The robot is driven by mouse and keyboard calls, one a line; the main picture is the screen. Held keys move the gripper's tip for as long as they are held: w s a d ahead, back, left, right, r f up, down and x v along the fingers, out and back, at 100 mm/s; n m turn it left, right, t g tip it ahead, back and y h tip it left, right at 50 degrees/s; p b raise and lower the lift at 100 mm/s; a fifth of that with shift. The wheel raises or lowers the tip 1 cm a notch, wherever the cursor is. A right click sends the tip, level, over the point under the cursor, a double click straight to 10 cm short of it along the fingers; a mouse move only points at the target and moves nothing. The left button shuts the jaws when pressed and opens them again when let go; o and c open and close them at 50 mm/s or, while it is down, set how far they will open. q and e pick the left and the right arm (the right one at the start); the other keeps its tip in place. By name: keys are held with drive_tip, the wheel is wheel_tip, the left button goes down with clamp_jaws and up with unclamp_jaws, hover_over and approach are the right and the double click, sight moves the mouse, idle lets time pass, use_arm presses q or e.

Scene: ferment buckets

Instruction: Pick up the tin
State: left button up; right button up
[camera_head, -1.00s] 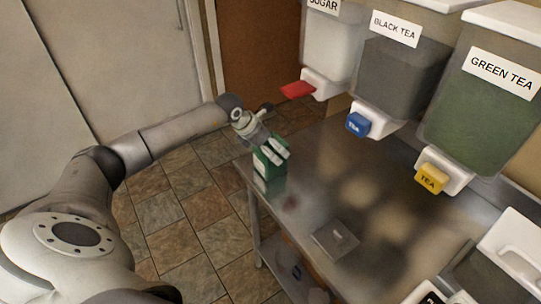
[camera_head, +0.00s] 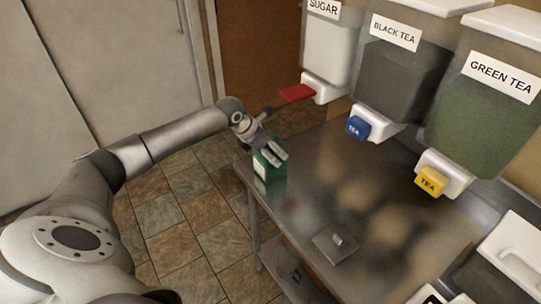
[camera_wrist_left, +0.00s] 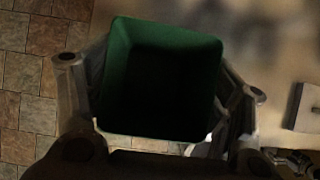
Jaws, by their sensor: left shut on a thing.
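The green tin (camera_head: 268,170) with a pale label is at the far left corner of the metal table. My left gripper (camera_head: 272,150) is shut on the tin near its top. In the left wrist view the tin (camera_wrist_left: 207,75) is open at the top, its inside dark, with a gripper finger on each side of it. I cannot tell whether the tin's base touches the table. My right gripper is not in view.
The metal table (camera_head: 310,195) has free room in its middle. A small metal lid with a knob (camera_head: 335,243) lies near its front edge. Sugar (camera_head: 328,50), black tea (camera_head: 398,80) and green tea (camera_head: 485,120) dispensers with coloured taps hang above the back.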

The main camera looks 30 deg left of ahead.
use_arm(q)
drive_tip(key=shift+r+p, duration=0.3)
drive_tip(key=shift+r, duration=0.25)
drive_tip(key=s+d+r+p, duration=0.4)
drive_tip(key=s+r+p, duration=0.1)
drive_tip(key=s+r, duration=0.8)
drive_tip(key=s+d+f+m+g+h+b, duration=0.5)
drive_tip(key=d+f+m, duration=0.4)
drive_tip(key=m, duration=0.4)
drive_tip(key=s+d+m+g+y+b, duration=0.1)
drive_tip(key=m+g+y, duration=0.1)
drive_tip(key=m, duration=0.4)
drive_tip(key=s+d+r+m+g+y+b, duration=0.1)
drive_tip(key=s+d+m+g+y, duration=0.1)
drive_tip(key=m, duration=0.4)
drive_tip(key=s+d+r+m+g+y+b, duration=0.1)
drive_tip(key=s+d+m+g+y, duration=0.1)
drive_tip(key=m, duration=0.4)
drive_tip(key=shift+s+d+g+y, duration=0.15)
drive_tip(key=shift+d+g+y, duration=0.1)
drive_tip(key=shift+g+y, duration=0.55)
